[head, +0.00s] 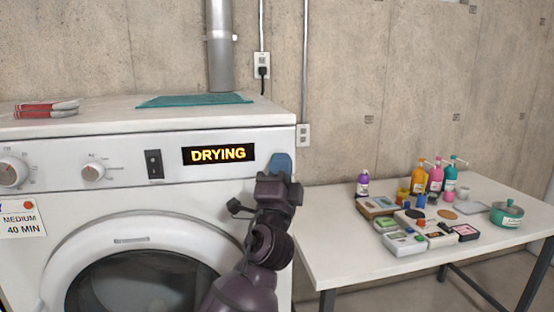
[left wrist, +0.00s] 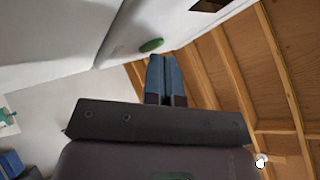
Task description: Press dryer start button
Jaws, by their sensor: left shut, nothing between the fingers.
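The white dryer (head: 140,185) fills the left of the head view. Its display (head: 218,154) is lit and reads DRYING. The green oval button (left wrist: 151,45) on its white panel shows in the left wrist view, just beyond my fingertips; it is hidden in the head view. My left gripper (head: 282,162) is raised at the right end of the panel, to the right of the display. Its blue fingers (left wrist: 162,62) are together, with nothing between them. Whether they touch the panel cannot be told. My right gripper is out of view.
Two knobs (head: 93,172) and a dark switch (head: 154,164) sit left of the display. A teal cloth (head: 194,100) and red-and-white folded items (head: 47,108) lie on top. A white table (head: 325,236) with bottles and boxes stands right.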

